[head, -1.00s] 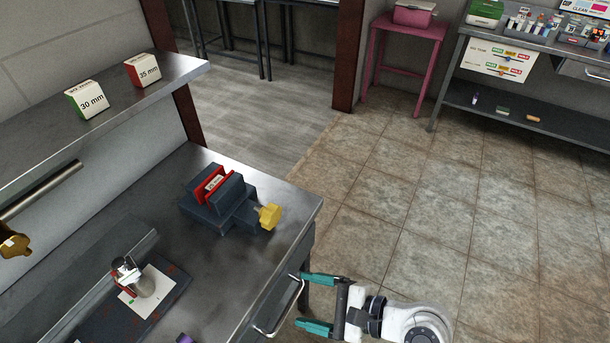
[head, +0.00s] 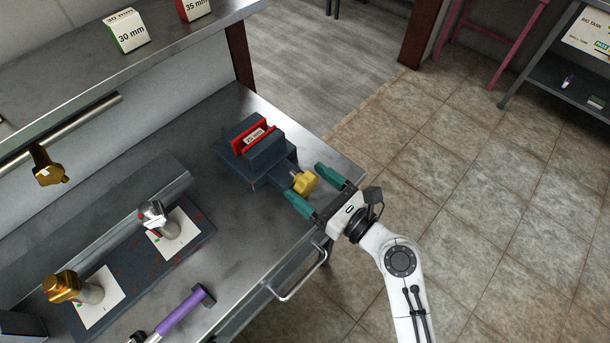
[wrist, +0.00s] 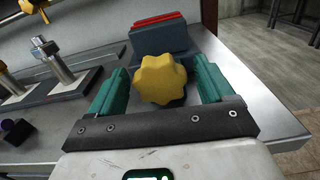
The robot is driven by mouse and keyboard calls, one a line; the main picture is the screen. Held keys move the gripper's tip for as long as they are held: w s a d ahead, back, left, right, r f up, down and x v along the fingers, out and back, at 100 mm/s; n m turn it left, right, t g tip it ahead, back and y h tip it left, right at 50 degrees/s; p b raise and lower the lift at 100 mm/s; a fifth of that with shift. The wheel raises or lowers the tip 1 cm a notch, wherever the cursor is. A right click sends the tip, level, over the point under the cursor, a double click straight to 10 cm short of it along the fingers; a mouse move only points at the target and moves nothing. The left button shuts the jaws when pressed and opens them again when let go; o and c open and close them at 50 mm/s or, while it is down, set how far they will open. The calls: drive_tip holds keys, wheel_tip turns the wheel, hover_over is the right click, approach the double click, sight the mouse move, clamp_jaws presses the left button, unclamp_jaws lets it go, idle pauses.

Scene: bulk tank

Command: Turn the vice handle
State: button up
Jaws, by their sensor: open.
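The vice (head: 252,165) is a dark blue-grey block with red jaw faces and a small label, standing on the metal bench near its right edge. Its yellow lobed handle (head: 305,182) sticks out toward the lower right. My gripper (head: 308,187) has teal fingers, open, one on each side of the handle in the head view. In the wrist view the yellow handle (wrist: 161,79) sits between the two open fingers (wrist: 160,92), with a visible gap on each side. The vice (wrist: 160,38) shows behind it.
The bench (head: 240,250) carries a dark plate with silver (head: 155,218) and gold (head: 65,287) fittings, and a purple-handled tool (head: 182,312). A shelf with 30 mm (head: 127,31) and 35 mm boxes is behind.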

drive_tip(key=shift+x, duration=1.05)
drive_tip(key=c, duration=1)
drive_tip(key=shift+o, duration=0.2)
drive_tip(key=shift+n, duration=0.4)
drive_tip(key=shift+s+f+n+b, duration=0.1)
drive_tip(key=shift+n+b, duration=0.25)
drive_tip(key=shift+n, duration=0.9)
drive_tip(key=shift+s+f+n+b, duration=0.1)
drive_tip(key=shift+n+b, duration=0.2)
drive_tip(key=shift+n, duration=0.95)
drive_tip(key=shift+n, duration=0.3)
